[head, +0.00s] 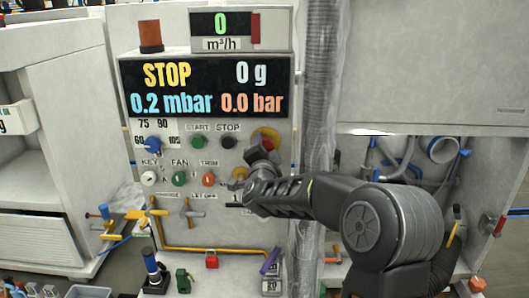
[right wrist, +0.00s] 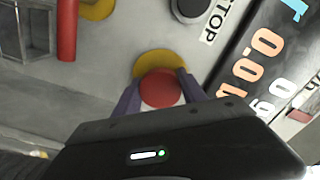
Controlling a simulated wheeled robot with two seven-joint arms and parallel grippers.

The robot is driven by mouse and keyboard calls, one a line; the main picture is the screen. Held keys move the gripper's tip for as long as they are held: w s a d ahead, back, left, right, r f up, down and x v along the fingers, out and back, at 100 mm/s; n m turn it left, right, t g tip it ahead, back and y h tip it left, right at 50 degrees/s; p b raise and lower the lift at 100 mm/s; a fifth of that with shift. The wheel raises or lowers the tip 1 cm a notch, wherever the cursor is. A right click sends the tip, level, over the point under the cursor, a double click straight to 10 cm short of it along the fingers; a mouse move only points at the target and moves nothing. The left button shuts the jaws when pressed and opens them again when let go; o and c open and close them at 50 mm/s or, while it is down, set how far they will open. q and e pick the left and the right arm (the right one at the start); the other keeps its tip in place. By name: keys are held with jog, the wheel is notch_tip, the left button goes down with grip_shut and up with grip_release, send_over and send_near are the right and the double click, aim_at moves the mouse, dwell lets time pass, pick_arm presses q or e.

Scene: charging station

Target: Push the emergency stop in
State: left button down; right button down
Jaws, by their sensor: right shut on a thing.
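The emergency stop is a red button on a round yellow plate (head: 265,137), at the right of the control panel under the display. In the right wrist view its red cap (right wrist: 161,88) sits between my two fingers. My right gripper (head: 262,152) covers most of it in the head view. In the right wrist view the gripper (right wrist: 158,92) is shut on the button, one finger on each side of it. How deep the button sits cannot be told. My left gripper is not in view.
The black STOP button (head: 229,142) and green START button (head: 198,142) are left of the emergency stop. A grey corrugated hose (head: 318,90) runs vertically just to its right. The display (head: 205,87) reads STOP. Valves and a yellow pipe (head: 215,249) lie below.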

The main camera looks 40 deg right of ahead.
jog(key=c, duration=0.7)
grip_release()
jog(key=shift+o, duration=0.2)
jog(key=shift+s+a+f, duration=0.1)
jog(key=shift+s+a, duration=0.25)
jog(key=shift+s, duration=0.05)
jog(key=b+v, duration=0.2)
jog(key=v, duration=0.4)
jog(key=shift+s+a, duration=0.15)
jog(key=shift+s, duration=0.1)
